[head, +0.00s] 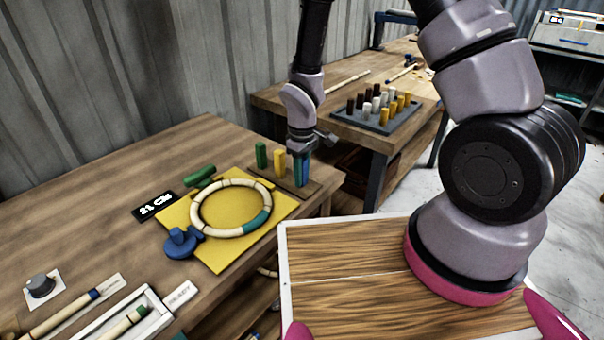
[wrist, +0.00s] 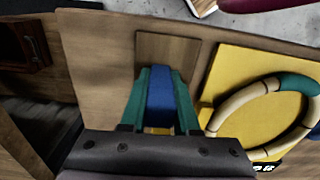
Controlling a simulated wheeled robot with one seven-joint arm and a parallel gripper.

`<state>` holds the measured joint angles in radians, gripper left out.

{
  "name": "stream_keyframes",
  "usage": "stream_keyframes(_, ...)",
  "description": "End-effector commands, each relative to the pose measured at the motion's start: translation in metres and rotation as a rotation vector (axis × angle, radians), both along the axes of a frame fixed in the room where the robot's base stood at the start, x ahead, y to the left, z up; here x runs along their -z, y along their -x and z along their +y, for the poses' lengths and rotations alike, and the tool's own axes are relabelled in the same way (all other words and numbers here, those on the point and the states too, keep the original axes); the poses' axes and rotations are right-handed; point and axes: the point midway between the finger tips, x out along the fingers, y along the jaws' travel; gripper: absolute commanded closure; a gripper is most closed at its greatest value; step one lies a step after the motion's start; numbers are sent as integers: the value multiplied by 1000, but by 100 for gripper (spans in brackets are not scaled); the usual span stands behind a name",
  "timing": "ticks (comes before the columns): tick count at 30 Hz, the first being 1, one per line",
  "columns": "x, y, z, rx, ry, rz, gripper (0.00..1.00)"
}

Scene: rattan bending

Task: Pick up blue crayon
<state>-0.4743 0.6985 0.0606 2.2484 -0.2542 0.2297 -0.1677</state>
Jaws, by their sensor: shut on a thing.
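The blue crayon (wrist: 160,92) is upright between the two green fingers of my gripper (wrist: 160,112) in the wrist view. My gripper is shut on it. In the head view the blue crayon (head: 305,170) shows as a thin blue strip between the fingers of my gripper (head: 301,170), at the right end of a small wooden block. I cannot tell whether its lower end still touches the block. A green crayon (head: 261,155) and a yellow crayon (head: 279,162) stand on the block to the left.
A yellow mat (head: 215,258) carries a rattan ring (head: 197,212) with a teal section. A blue knobbed piece (head: 180,243) and a green piece (head: 200,176) lie beside it. A tray of several pegs (head: 372,122) is on the far table.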

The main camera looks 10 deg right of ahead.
Motion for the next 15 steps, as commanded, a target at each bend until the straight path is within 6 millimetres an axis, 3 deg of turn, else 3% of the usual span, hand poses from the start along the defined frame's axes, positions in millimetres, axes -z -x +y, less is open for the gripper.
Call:
stream_keyframes(7, -23, -1, 0, 2, -2, -3, 100)
stream_keyframes(15, -77, -1, 0, 1, -2, -4, 100)
